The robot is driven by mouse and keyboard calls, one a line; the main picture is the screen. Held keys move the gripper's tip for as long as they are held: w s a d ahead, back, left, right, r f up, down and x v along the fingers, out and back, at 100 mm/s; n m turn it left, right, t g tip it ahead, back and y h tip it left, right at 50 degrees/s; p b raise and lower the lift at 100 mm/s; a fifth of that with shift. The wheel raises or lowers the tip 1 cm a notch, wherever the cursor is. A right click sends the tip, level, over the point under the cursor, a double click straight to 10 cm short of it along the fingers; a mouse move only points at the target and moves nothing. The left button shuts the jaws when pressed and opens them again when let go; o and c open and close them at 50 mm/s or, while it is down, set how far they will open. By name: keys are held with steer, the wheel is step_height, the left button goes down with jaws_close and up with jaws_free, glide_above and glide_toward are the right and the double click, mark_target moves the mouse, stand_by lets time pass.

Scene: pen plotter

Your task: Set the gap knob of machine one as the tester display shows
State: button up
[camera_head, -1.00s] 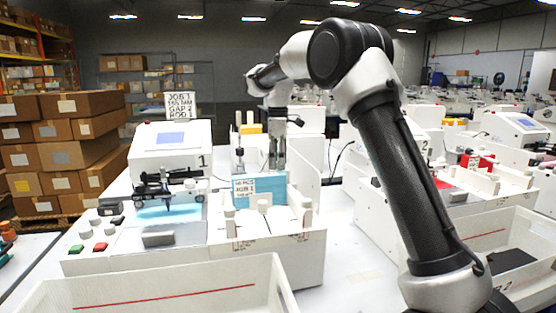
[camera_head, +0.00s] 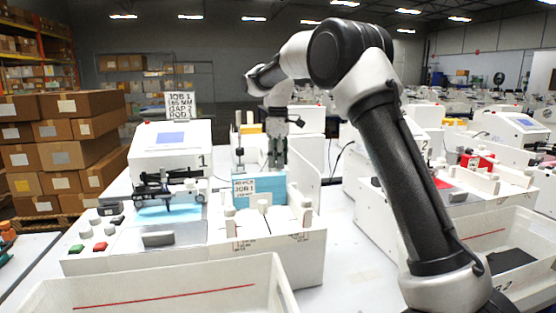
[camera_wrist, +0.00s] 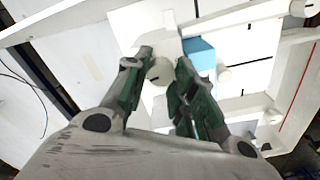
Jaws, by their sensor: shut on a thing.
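Machine one (camera_head: 165,154) is a white plotter marked 1, at the left in the head view. Its small blue screen (camera_head: 171,138) is too small to read. My gripper (camera_head: 277,162) points down behind the blue sheets, right of machine one. In the wrist view, my gripper's green fingers (camera_wrist: 161,64) are shut on a round white knob (camera_wrist: 160,74) with a dark line on its top. The knob is hidden in the head view. A sign (camera_head: 179,105) above machine one appears to read JOB 1, 165 MM, GAP 2, ROD 1.
Blue sheets (camera_head: 268,181) stand close beside my gripper, with a JOB 1 card (camera_head: 244,190) in front. White posts (camera_head: 263,206) rise nearby. A white wall panel (camera_head: 307,170) stands to the right. An open white bin (camera_head: 165,276) is in front.

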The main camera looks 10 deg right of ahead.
steer(key=m, duration=0.8)
steer(key=shift+d, duration=0.1)
steer(key=m, duration=0.3)
steer(key=shift+w+m, duration=0.1)
steer(key=shift+m, duration=0.2)
steer(key=shift+d+m, duration=0.1)
steer(key=shift+m, duration=1.8)
steer(key=o, duration=1)
steer(key=shift+o, duration=0.2)
step_height(320, 180, up, 12)
